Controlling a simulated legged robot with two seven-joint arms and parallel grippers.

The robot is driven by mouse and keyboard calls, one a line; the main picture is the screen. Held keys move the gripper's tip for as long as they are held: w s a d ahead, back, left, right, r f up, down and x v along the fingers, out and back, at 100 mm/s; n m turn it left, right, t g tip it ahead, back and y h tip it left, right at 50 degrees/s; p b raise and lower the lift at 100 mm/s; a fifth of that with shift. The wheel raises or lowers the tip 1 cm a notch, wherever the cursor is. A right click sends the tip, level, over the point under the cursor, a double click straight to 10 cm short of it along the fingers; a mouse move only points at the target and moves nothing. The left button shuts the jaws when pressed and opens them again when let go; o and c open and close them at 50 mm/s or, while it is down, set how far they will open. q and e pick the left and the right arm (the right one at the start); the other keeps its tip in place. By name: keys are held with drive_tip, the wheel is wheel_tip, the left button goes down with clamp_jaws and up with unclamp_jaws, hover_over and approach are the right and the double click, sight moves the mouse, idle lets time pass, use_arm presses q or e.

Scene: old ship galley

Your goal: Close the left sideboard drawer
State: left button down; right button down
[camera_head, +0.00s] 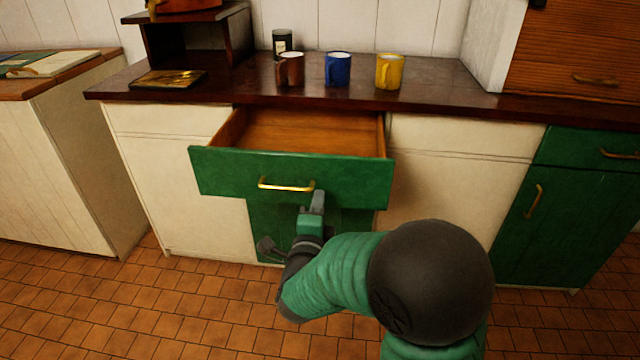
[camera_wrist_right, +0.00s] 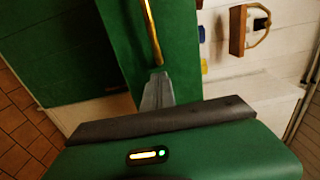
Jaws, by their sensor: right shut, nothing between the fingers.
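The sideboard drawer (camera_head: 290,177) has a green front with a brass handle (camera_head: 286,186). It is pulled out, and its bare wooden inside shows. My right gripper (camera_head: 316,197) is shut and empty, at the drawer front just below the right end of the handle. In the right wrist view the shut fingertips (camera_wrist_right: 158,80) are by the end of the brass handle (camera_wrist_right: 152,30), against the green front; I cannot tell whether they touch it. My left gripper is not in view.
The dark sideboard top (camera_head: 440,95) carries a brown mug (camera_head: 290,70), a blue mug (camera_head: 338,69), a yellow mug (camera_head: 389,72), a dark jar (camera_head: 282,42) and a flat dark tray (camera_head: 168,79). A green cupboard (camera_head: 560,210) stands at right. The tiled floor in front is clear.

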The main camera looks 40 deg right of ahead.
sight(322, 185)
drive_tip(key=x, duration=0.2)
drive_tip(key=shift+w+d+f+b, duration=0.2)
drive_tip(key=shift+w+b, duration=0.05)
drive_tip(key=shift+b, duration=0.05)
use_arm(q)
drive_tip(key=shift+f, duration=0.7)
use_arm(e)
drive_tip(key=shift+w+d+r, duration=0.1)
drive_tip(key=shift+w+d, duration=0.1)
drive_tip(key=shift+d, duration=0.15)
